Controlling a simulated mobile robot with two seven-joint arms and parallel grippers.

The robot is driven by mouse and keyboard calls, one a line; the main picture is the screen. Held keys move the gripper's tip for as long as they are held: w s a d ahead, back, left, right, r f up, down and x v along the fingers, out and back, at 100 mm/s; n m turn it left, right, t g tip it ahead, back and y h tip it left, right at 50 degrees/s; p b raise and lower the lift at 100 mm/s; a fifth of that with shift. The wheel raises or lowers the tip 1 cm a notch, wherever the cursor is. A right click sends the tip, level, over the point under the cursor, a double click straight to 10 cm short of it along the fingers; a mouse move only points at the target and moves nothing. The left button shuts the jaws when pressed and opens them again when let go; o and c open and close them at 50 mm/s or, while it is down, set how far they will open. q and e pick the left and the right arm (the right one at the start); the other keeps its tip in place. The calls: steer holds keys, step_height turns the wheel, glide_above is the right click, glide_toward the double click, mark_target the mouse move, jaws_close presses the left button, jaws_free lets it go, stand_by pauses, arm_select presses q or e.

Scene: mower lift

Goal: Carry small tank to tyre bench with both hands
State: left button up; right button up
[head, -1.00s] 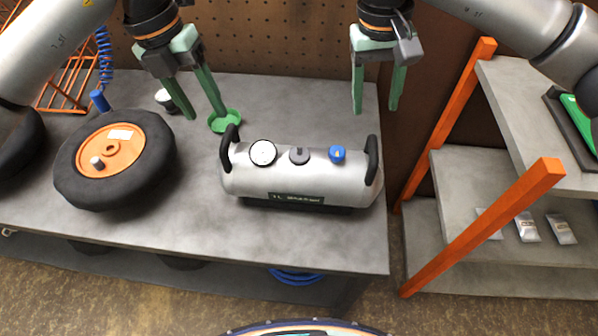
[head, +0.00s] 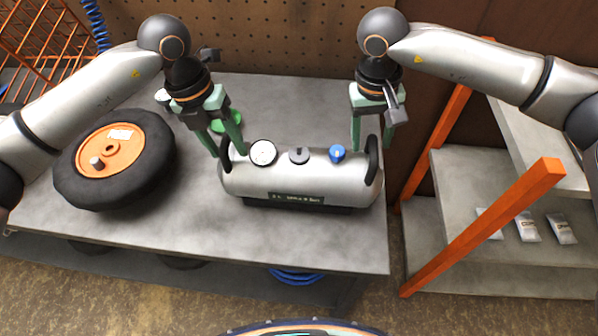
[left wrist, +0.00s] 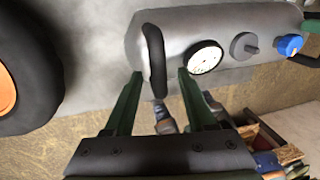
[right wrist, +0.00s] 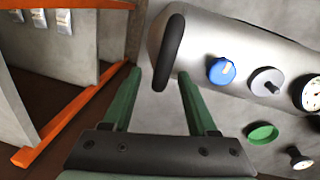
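The small tank (head: 300,178) is a silver cylinder lying on the grey bench (head: 200,228), with a black handle at each end, a white gauge, a grey cap and a blue knob. My left gripper (head: 228,155) is open at the left handle (left wrist: 153,60); in the left wrist view its fingers stand either side of that handle, apart from it. My right gripper (head: 372,150) is open at the right handle (right wrist: 169,50); in the right wrist view its fingertips sit either side of that handle's lower end. Neither gripper is closed on the tank.
A black tyre with an orange hub (head: 112,160) lies left of the tank. A green dish (head: 232,121) is behind my left gripper. An orange-framed shelf (head: 480,230) stands at the right, past a gap. The bench front is clear.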

arm_select(q)
jaws_close()
arm_select(e)
jaws_close()
arm_select(q)
steer(key=shift+d+r, duration=0.15)
arm_select(e)
steer(key=shift+w+r, duration=0.1)
steer(key=shift+r, duration=0.05)
stand_by(0.6)
